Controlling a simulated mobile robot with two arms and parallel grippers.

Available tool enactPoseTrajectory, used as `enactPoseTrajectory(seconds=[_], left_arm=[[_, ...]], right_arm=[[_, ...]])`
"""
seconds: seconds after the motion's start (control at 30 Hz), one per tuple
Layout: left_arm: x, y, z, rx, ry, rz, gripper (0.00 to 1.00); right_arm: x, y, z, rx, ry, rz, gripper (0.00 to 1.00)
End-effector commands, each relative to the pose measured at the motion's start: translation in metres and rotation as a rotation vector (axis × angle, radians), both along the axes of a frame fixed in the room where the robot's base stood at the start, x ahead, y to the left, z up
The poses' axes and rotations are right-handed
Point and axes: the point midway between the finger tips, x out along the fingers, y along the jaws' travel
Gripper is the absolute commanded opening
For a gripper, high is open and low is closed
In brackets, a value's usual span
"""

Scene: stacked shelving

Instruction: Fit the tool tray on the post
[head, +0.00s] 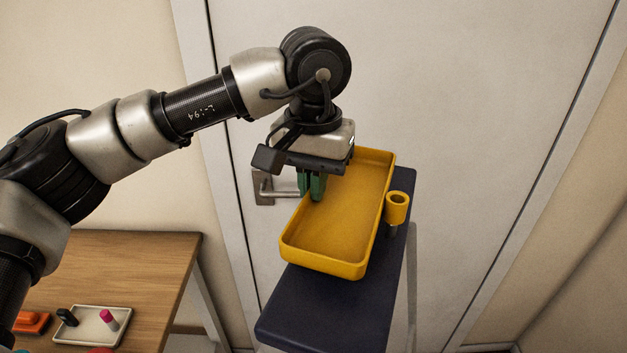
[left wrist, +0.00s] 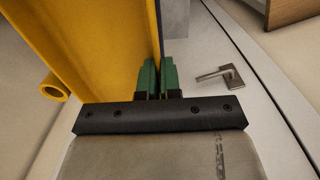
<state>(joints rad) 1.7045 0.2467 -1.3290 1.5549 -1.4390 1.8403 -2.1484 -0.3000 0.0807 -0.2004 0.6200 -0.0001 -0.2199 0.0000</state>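The yellow tool tray (head: 345,262) is over the dark blue top of a narrow stand (head: 320,312) in the head view. A round yellow collar (head: 396,206) sticks out from its right side. My left gripper (head: 312,187) points down at the tray's left wall. In the left wrist view its green fingers (left wrist: 158,80) are closed on either side of the tray's wall (left wrist: 100,40). My right gripper is not in view.
A pale door with a metal handle (head: 263,188) stands behind, close to my left gripper. A wooden table (head: 125,265) at lower left holds a small white tray (head: 88,325) with a dark item and a pink item, beside an orange object (head: 31,322).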

Motion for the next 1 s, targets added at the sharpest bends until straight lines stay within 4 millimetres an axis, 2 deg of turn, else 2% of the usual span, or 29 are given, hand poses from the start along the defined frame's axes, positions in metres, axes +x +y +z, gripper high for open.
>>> enactPoseTrajectory(seconds=[0.4, 1.0], left_arm=[[-0.0001, 0.0001, -0.0114, -0.001, 0.000, 0.000, 0.00], [0.0001, 0.0000, -0.0120, -0.001, 0.000, 0.000, 0.00]], right_arm=[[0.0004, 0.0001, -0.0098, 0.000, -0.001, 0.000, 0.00], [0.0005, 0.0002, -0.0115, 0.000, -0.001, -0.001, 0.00]])
